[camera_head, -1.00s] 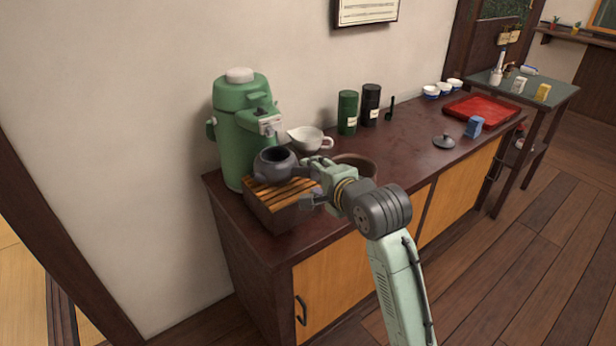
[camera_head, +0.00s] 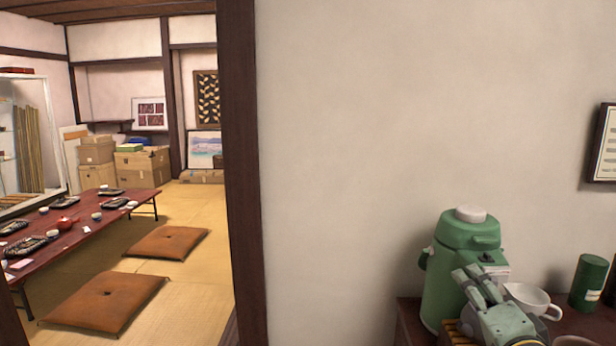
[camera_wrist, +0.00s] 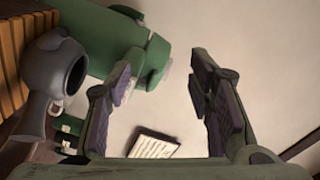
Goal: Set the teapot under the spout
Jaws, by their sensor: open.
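The dark grey teapot (camera_wrist: 62,72) shows at the left of the sideways-turned wrist view, its round opening uncovered. It rests on the slatted wooden block (camera_wrist: 12,58). The green dispenser (camera_head: 452,270) stands against the wall in the head view; its body also shows in the wrist view (camera_wrist: 98,38), with its spout head (camera_wrist: 152,62) on the teapot's opening side. I cannot tell whether they line up exactly. My gripper (camera_wrist: 164,78) is open and empty, apart from the teapot.
A white spouted bowl (camera_head: 532,299) and a green canister (camera_head: 588,282) stand right of the dispenser on the dark counter (camera_head: 408,318). A framed notice (camera_wrist: 154,147) hangs on the wall. Left of the dark post (camera_head: 240,150) is a tatami room with a low table (camera_head: 95,222) and cushions.

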